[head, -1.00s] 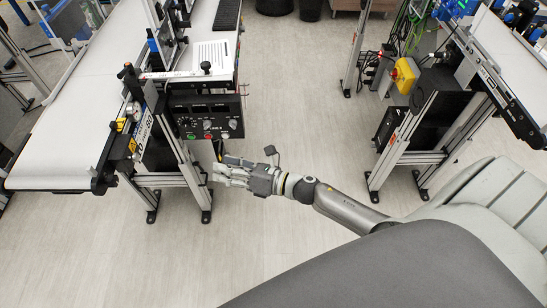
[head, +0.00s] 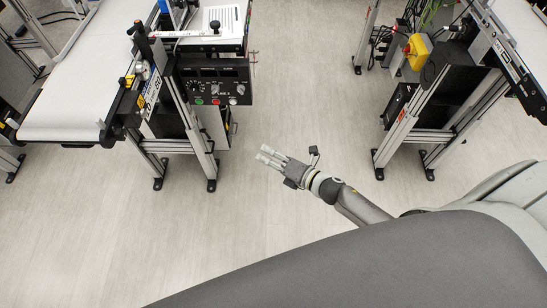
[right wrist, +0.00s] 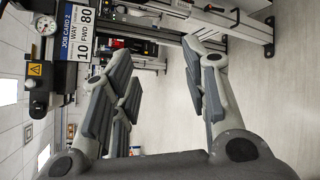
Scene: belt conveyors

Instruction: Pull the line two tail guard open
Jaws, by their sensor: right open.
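The left conveyor (head: 60,98) has a white belt with a dark tail end at the lower left. In the right wrist view its label reads "JOB CARD 2" (right wrist: 80,33), beside a gauge and a yellow warning sticker. I cannot tell a separate tail guard for certain in these frames. My right gripper (head: 268,156) is open and empty over bare floor, right of the conveyor's legs and apart from them. In the right wrist view its spread grey fingers (right wrist: 165,85) have nothing between them. My left gripper is not in view.
A black control panel (head: 214,82) with buttons and knobs hangs on the left conveyor's near side. Another conveyor frame with a yellow box and red knob (head: 417,50) stands at right. The floor between the two is clear.

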